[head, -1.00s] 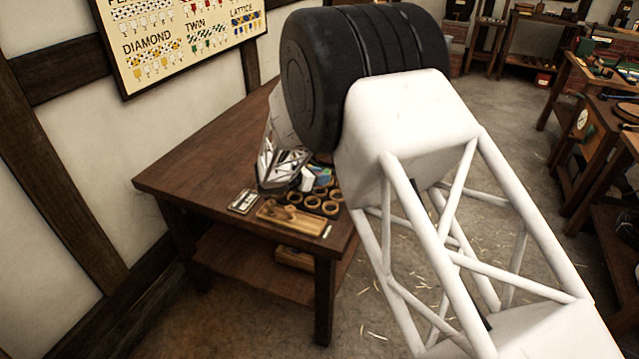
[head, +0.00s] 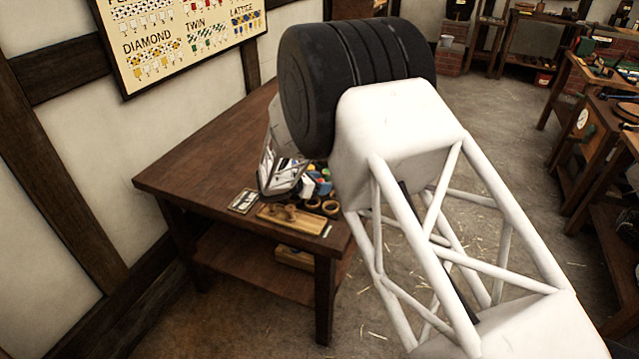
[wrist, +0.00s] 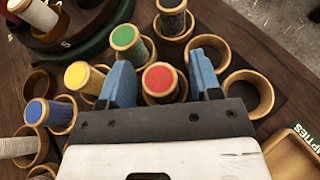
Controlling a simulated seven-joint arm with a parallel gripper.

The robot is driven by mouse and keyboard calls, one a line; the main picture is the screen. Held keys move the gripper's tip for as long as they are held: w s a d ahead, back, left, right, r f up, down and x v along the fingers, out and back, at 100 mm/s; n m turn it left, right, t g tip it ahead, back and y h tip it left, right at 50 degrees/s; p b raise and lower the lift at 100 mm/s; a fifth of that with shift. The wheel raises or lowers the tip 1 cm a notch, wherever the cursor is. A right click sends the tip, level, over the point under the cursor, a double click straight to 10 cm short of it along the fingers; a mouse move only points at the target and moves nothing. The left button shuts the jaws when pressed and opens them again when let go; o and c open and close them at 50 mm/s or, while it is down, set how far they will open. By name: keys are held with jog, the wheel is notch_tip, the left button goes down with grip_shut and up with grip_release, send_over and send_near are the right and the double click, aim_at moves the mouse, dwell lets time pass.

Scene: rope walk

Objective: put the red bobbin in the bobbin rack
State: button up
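In the wrist view the red bobbin (wrist: 160,79) stands with its red, wood-rimmed end up, between the two blue fingers of my gripper (wrist: 160,64). The gripper is open, with a gap showing on each side of the bobbin. The bobbin's lower part is mostly hidden. Wooden ring cups stand around it, and they look like the bobbin rack; empty ones are at the right (wrist: 249,112) and behind the right finger. In the head view my gripper is over the table's near end, its fingertips hard to make out.
Green (wrist: 131,40), yellow (wrist: 82,77) and blue (wrist: 45,112) bobbins stand close on the left. A dark-topped bobbin (wrist: 172,20) is behind. A round stand (wrist: 92,38) holds more at upper left. A wooden tray (wrist: 291,150) is at right. The table's (head: 190,170) far part is clear.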

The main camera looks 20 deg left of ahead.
jog(key=shift+r, duration=0.15)
jog(key=v, duration=1.2)
dwell(1.0)
